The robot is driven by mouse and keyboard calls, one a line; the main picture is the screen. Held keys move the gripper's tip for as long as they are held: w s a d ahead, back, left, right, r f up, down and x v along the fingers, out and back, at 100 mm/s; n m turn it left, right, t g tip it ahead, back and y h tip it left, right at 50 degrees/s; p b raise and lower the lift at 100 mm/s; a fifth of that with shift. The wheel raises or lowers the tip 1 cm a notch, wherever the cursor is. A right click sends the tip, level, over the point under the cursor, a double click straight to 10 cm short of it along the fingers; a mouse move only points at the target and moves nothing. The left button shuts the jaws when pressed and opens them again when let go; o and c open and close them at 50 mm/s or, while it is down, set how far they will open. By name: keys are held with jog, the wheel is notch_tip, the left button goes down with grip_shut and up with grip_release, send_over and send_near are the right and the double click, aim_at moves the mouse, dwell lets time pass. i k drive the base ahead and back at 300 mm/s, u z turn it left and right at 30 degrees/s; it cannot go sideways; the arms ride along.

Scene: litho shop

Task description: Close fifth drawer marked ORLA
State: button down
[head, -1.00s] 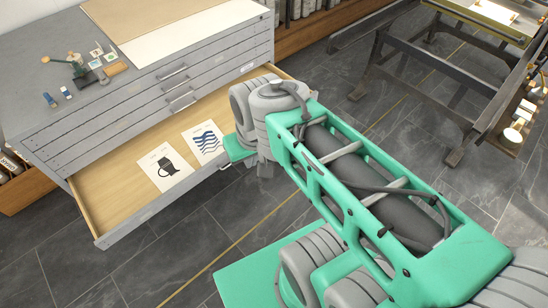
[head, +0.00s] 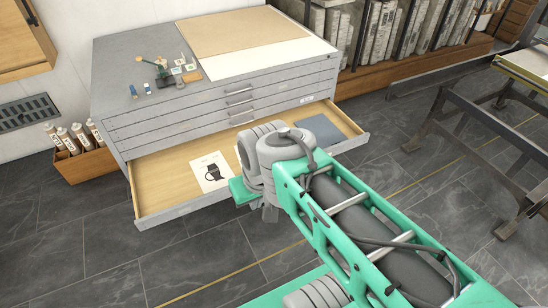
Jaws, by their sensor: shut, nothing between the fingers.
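A grey flat-file cabinet (head: 170,112) has one low drawer pulled out, with several shut drawers above it. The open drawer (head: 152,170) has a pale wood inside and a grey front (head: 185,209); I cannot read any name on it. In it lie a print of a black jug (head: 212,168) and a blue-grey sheet (head: 319,130). My gripper (head: 270,212) is shut and empty, at the middle of the drawer's front edge. My wrist hides part of the drawer and that edge, so I cannot tell whether the gripper touches it.
Small tools and cards (head: 170,70) and large sheets (head: 245,40) lie on the cabinet top. A dark metal stand (head: 480,140) is at right. The floor before the drawer is clear except for my arm.

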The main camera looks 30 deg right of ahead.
aim_at(164, 187)
jog(key=u, duration=0.4)
jog(key=i, duration=0.85)
jog(key=z, duration=0.5)
jog(key=i, duration=0.7)
jog(key=z, duration=0.55)
